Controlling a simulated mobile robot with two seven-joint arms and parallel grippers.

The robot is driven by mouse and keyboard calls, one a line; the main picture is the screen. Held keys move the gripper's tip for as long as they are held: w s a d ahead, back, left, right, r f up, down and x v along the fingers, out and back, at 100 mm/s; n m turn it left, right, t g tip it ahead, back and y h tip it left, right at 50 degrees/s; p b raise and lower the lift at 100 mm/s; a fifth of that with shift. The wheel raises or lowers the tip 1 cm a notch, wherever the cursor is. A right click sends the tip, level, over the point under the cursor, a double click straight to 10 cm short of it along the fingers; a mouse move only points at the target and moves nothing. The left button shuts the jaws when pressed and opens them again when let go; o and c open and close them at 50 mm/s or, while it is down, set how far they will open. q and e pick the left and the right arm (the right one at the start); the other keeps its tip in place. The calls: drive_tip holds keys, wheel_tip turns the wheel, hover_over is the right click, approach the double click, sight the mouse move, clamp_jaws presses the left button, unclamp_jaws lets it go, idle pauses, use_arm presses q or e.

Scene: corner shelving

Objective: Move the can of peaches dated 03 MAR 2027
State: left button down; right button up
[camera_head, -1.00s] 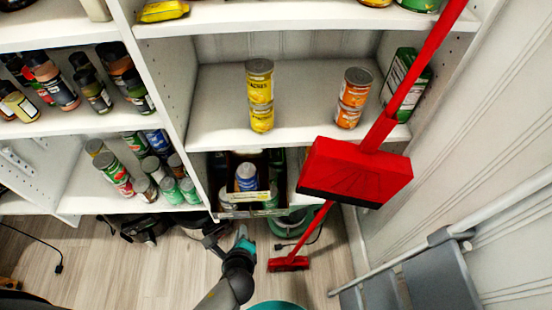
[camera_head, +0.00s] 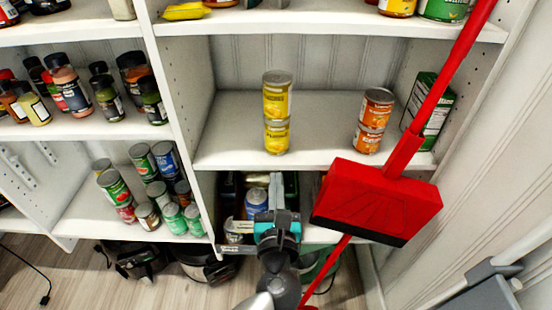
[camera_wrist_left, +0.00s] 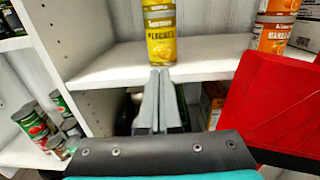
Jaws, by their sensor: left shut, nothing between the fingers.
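Two yellow cans stand stacked on the middle shelf, an upper can (camera_head: 277,95) and a lower can (camera_head: 277,136). The lower yellow can (camera_wrist_left: 161,42) also shows in the left wrist view, its label seeming to read peaches. I cannot read a date on either can. My left gripper (camera_head: 277,182) is shut and empty, below the front edge of that shelf and in front of the lower compartment. In the left wrist view its fingers (camera_wrist_left: 157,78) point up toward the base of the lower yellow can, apart from it as far as I can tell. My right gripper is not in view.
Two orange cans (camera_head: 372,122) are stacked to the right, beside a green box (camera_head: 432,110). The middle shelf (camera_head: 325,145) is bare between the stacks. Several cans (camera_head: 115,186) stand on the lower left shelf.

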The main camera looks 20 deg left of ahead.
sight(275, 138)
use_arm(q)
drive_tip(key=b+x, duration=0.1)
drive_tip(key=x, duration=0.6)
drive_tip(key=shift+f, duration=0.1)
drive_tip(key=shift+w+a, duration=0.25)
drive_tip(key=shift+w, duration=0.4)
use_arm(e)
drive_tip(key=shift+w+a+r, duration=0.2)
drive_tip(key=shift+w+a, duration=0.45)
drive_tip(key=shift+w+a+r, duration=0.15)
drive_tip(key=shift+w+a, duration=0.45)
use_arm(q)
drive_tip(key=x, duration=0.6)
drive_tip(key=shift+w, duration=0.15)
drive_tip(key=shift+w+a, duration=0.1)
drive_tip(key=shift+w, duration=0.2)
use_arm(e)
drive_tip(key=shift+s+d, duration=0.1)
